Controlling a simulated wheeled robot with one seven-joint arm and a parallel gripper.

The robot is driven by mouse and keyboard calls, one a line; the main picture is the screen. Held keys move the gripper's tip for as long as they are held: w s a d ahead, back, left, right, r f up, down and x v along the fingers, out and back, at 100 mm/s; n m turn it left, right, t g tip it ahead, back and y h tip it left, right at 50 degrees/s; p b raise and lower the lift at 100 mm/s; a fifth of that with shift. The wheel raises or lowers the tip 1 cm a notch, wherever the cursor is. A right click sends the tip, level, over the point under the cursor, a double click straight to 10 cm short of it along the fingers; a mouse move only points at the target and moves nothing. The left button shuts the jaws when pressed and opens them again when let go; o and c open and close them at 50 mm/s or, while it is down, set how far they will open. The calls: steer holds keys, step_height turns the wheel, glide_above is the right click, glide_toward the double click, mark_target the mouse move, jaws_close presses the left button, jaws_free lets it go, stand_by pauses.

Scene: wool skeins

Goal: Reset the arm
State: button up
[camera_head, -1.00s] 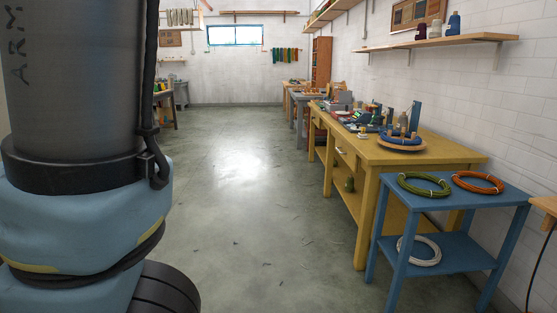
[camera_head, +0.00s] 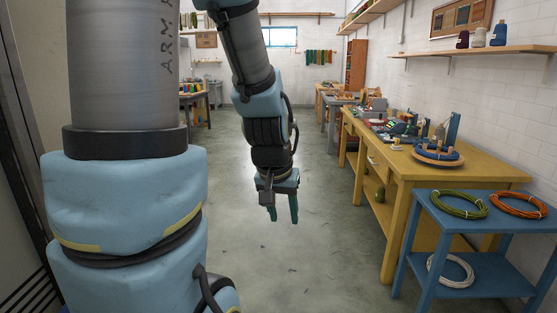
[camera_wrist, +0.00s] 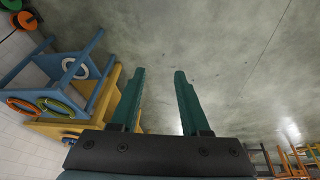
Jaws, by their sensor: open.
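My gripper (camera_head: 283,214) hangs from my arm in the middle of the head view, pointing down over bare floor. Its two green fingers are apart with nothing between them. The wrist view also shows the open fingers (camera_wrist: 158,75), with only grey floor beyond the tips. My arm is bent, with its grey upper link on the left and the forearm coming down from the top. My gripper is clear of the tables to its right.
A blue side table (camera_head: 490,222) holds a green skein (camera_head: 460,204) and an orange skein (camera_head: 518,205), with a white skein (camera_head: 450,271) on its lower shelf. A yellow workbench (camera_head: 400,170) stands behind it. A wall shelf (camera_head: 480,50) carries cones. The floor (camera_head: 320,260) is clear.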

steer(key=s+a+f+n+g+y, duration=0.1)
steer(key=s+a+n, duration=0.1)
steer(key=a, duration=0.6)
steer(key=shift+s+a+g, duration=0.2)
steer(key=shift+s+g, duration=0.2)
steer(key=shift+s, duration=0.4)
stand_by(1.1)
